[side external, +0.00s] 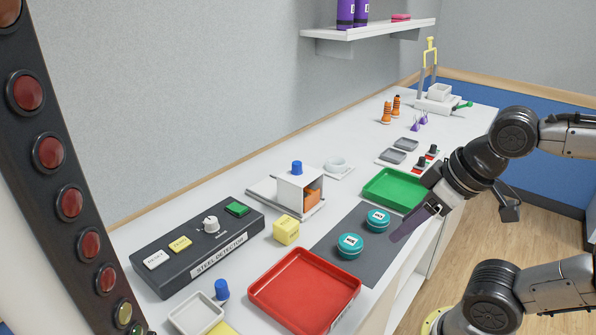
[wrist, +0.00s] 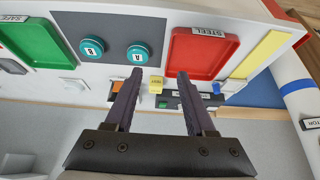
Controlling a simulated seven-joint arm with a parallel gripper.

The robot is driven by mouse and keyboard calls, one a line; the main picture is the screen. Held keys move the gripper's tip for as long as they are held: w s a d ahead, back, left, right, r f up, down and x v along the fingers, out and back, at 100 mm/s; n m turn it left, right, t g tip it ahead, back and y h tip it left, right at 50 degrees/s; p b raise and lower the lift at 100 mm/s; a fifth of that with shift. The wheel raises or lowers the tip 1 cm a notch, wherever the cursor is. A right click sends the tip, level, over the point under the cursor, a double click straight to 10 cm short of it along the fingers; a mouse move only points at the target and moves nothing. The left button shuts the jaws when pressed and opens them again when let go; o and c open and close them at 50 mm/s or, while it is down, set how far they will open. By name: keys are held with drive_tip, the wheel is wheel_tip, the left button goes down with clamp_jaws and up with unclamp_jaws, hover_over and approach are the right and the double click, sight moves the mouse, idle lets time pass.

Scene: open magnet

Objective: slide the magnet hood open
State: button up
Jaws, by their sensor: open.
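The magnet hood (side external: 296,190) is a white box with a blue knob (side external: 297,167) on top, standing on a white base toward the back of the bench. An orange block (side external: 312,197) shows at its open side. In the wrist view the hood area lies beyond my left-hand finger and is partly hidden; a bit of orange (wrist: 127,87) shows there. My gripper (side external: 410,226) is open and empty, near the bench's front edge, well apart from the hood. In the wrist view its two dark fingers (wrist: 157,77) are spread wide with nothing between them.
Two teal pucks (side external: 378,220) sit on a grey mat (side external: 325,246) between my gripper and the hood. A green tray (side external: 393,188), a red tray (side external: 304,288), a yellow cube (side external: 286,230) and the steel detector panel (side external: 200,245) stand around. A wall shelf (side external: 370,30) hangs above.

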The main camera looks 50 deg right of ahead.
drive_tip(key=shift+s+f, duration=0.15)
drive_tip(key=shift+s, duration=0.1)
drive_tip(key=w+d+r+m+g, duration=0.2)
drive_tip(key=w+d+r, duration=0.1)
drive_tip(key=w+r, duration=1.4)
drive_tip(key=m+g, duration=0.2)
drive_tip(key=g, duration=0.2)
hover_over(297, 163)
wheel_tip(297, 163, down, 8)
wheel_tip(297, 163, down, 14)
